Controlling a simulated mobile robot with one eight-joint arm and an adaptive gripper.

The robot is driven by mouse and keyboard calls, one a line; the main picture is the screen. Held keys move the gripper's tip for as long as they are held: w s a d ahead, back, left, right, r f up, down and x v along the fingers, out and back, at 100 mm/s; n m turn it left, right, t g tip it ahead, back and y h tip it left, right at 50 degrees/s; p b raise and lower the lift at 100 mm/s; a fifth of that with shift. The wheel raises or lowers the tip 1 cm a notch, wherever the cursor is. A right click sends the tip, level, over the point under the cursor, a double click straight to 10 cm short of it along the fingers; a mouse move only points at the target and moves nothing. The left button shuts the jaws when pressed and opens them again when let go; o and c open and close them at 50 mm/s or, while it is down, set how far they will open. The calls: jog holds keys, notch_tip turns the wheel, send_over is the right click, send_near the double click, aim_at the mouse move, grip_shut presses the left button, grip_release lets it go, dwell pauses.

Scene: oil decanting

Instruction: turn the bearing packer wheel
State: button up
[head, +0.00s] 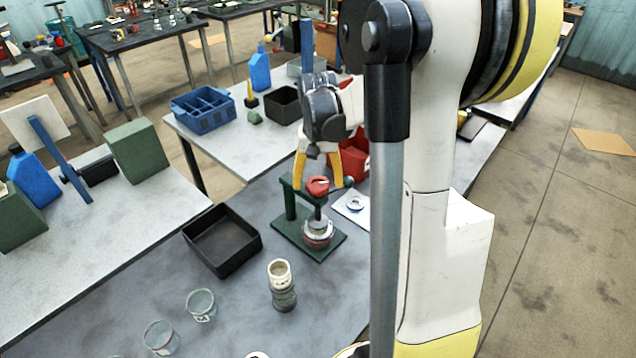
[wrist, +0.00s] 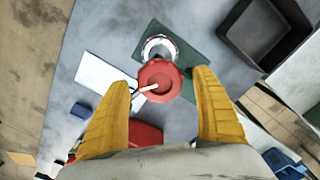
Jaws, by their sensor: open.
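The bearing packer stands on the grey table, with a green base plate (head: 290,243) and green frame. Its red wheel (head: 317,186) sits on top, above a round metal cup (head: 318,233). In the wrist view the red wheel (wrist: 160,81) with a pale handle lies ahead of and between the yellow fingertips. My gripper (head: 331,170) is open, pointing down above and behind the packer. In the wrist view my gripper (wrist: 164,77) has its fingers spread to either side of the wheel. Whether they touch it cannot be told.
A black tray (head: 222,241) stands left of the packer. A stacked jar (head: 282,285) and glass cups (head: 201,305) are in front. A white plate with a ring (head: 354,204) lies to the right. A red bin (head: 355,160) and blue crate (head: 203,110) stand behind.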

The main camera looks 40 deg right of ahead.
aim_at(318, 183)
notch_tip(318, 183, up, 12)
jog(key=shift+f, duration=0.2)
notch_tip(318, 183, down, 12)
jog(key=shift+f+n+b, duration=0.1)
jog(key=shift+n+b, duration=0.25)
jog(key=shift+n, duration=0.65)
jog(key=shift+c, duration=0.2)
jog(key=c, duration=1.1)
jog(key=shift+c, duration=0.3)
